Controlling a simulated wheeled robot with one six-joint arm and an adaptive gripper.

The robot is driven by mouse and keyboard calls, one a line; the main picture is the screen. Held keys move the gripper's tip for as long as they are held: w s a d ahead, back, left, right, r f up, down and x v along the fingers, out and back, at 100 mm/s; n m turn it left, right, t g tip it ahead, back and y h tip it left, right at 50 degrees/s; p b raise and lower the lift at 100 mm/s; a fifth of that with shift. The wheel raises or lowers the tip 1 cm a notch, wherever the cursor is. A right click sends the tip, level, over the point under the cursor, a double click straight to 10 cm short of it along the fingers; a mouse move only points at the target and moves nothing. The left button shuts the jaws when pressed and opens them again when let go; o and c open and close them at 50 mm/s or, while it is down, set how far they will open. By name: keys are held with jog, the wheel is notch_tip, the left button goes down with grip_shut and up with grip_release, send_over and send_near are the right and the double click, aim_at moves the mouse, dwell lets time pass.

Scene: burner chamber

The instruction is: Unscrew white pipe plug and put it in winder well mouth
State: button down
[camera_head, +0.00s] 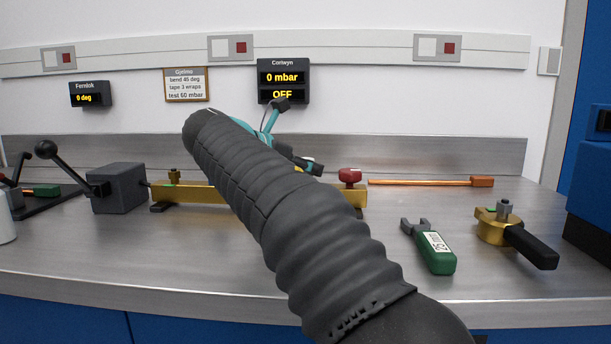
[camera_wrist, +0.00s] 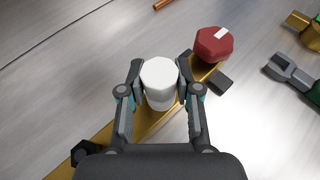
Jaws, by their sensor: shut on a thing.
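The white pipe plug (camera_wrist: 160,82) shows in the wrist view as a white faceted cap over the brass bar (camera_wrist: 145,128). My gripper (camera_wrist: 160,68) is shut on it, with one finger on each side. I cannot tell whether the plug is still seated or lifted. In the head view my dark ribbed arm hides the plug and the middle of the brass bar (camera_head: 190,193). No winder well mouth can be made out. A dark grey box with a crank lever (camera_head: 118,188) stands at the left, but I cannot tell whether it is the winder.
A red knob (camera_head: 349,176) sits at the bar's right end, close to my gripper. A copper rod (camera_head: 420,182) lies behind. A green-handled tool (camera_head: 437,252) and a brass tool with black handle (camera_head: 497,228) lie right. The display (camera_head: 283,80) reads 0 mbar, OFF.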

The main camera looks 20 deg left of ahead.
jog(key=shift+d+f+n+t+y+b, duration=0.1)
jog(key=shift+n+t+y+b, duration=0.5)
jog(key=shift+n+y+b, duration=0.55)
jog(key=shift+n+y, duration=0.85)
jog(key=shift+y, duration=0.5)
jog(key=shift+r+p, duration=1.15)
jog(key=shift+p, duration=0.45)
jog(key=shift+r, duration=1.95)
